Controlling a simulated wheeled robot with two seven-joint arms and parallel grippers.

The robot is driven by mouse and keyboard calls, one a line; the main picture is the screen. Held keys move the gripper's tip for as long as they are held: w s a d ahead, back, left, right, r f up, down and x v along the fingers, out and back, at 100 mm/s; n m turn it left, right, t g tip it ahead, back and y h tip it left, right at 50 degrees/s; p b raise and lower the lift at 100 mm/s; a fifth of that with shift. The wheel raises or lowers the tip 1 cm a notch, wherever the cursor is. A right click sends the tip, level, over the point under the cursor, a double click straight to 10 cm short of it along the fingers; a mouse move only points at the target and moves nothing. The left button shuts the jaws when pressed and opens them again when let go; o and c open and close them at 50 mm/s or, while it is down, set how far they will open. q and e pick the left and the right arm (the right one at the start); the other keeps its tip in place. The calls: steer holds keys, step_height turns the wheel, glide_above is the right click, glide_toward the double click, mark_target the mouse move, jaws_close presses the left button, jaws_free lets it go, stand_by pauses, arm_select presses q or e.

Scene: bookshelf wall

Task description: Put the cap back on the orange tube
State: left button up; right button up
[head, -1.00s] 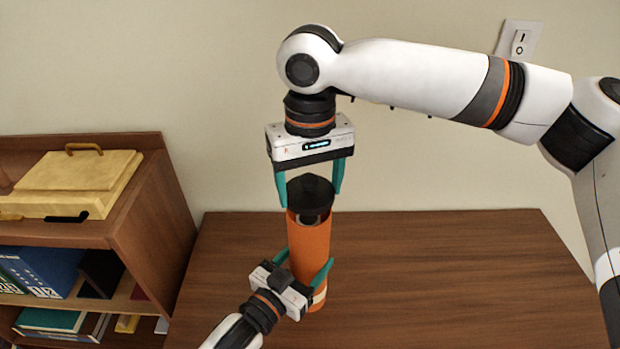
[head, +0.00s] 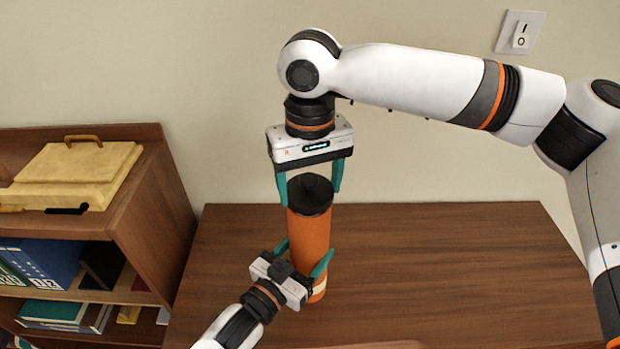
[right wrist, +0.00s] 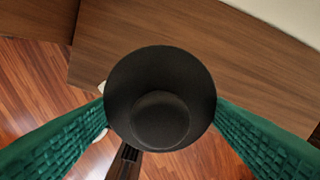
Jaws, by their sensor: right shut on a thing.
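The orange tube (head: 310,230) stands upright above the brown table, with a pale band near its bottom. The black cap (head: 310,187) sits at the tube's top, and no gap shows between them; I cannot tell how tightly it is seated. My right gripper (head: 310,197) points down from above and is shut on the cap, a green finger on each side. The right wrist view shows the round cap (right wrist: 160,100) between the fingers, hiding the tube. My left gripper (head: 305,251) is shut around the tube's lower part from the front left.
The brown table top (head: 440,260) is clear to the right. A wooden bookshelf (head: 155,205) stands at the left, with a yellow box (head: 75,175) on top and books and binders (head: 45,262) inside. A light switch (head: 520,33) is on the wall behind.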

steer(key=shift+f, duration=0.6)
stand_by(0.3)
steer(key=o, duration=1)
steer(key=shift+o, duration=0.2)
step_height(320, 180, up, 12)
arm_select(q)
steer(key=o, duration=1.5)
steer(key=shift+c, duration=0.2)
